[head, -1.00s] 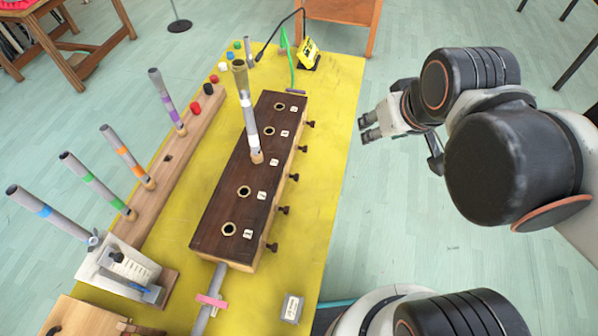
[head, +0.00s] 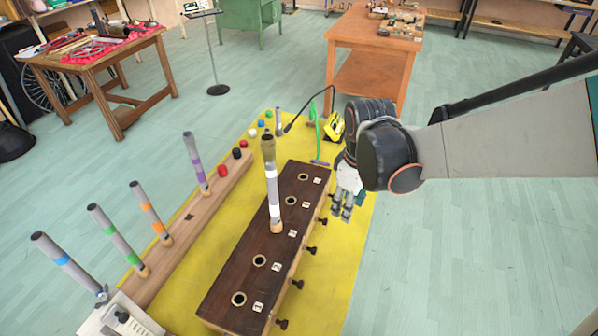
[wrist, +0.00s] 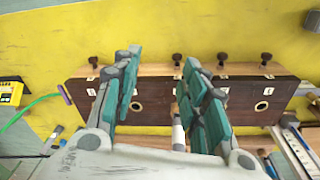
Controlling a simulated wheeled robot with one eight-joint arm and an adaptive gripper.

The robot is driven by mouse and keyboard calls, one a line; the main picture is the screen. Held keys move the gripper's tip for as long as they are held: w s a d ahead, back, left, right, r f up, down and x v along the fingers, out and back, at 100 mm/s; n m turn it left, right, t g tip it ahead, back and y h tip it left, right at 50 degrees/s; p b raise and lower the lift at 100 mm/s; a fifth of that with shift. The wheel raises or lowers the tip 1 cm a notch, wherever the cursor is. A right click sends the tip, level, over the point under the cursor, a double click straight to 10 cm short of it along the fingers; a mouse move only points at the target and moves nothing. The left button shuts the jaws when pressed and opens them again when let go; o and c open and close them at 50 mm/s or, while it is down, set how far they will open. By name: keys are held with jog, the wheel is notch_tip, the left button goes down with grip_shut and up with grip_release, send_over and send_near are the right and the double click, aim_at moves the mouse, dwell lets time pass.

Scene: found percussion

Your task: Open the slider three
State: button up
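A dark wooden box (head: 225,270) with several round holes lies on the yellow mat. Several dark knobs stick out of its right side in the head view. Counting from either end, the middle knob (head: 311,250) belongs to slider three; its label is too small to read surely. This knob also shows in the wrist view (wrist: 177,58), closed against the box side as far as I can tell. A grey and white tube (head: 273,190) stands in the middle hole. My gripper (head: 341,210) points down beside the far end of the knob row. Its teal fingers (wrist: 161,60) are apart and empty.
A wooden rail (head: 178,225) with several coloured-band tubes stands left of the box. The mat right of the knobs is clear.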

aim_at(315, 249)
jog(key=a+f+n+g+b, duration=0.1)
jog(key=a+f+n+b, duration=0.2)
jog(key=a+f, duration=0.4)
notch_tip(315, 249, down, 13)
jog(key=b, duration=0.4)
jog(key=shift+a+f+b, duration=0.1)
jog(key=shift+b, duration=0.3)
grip_shut()
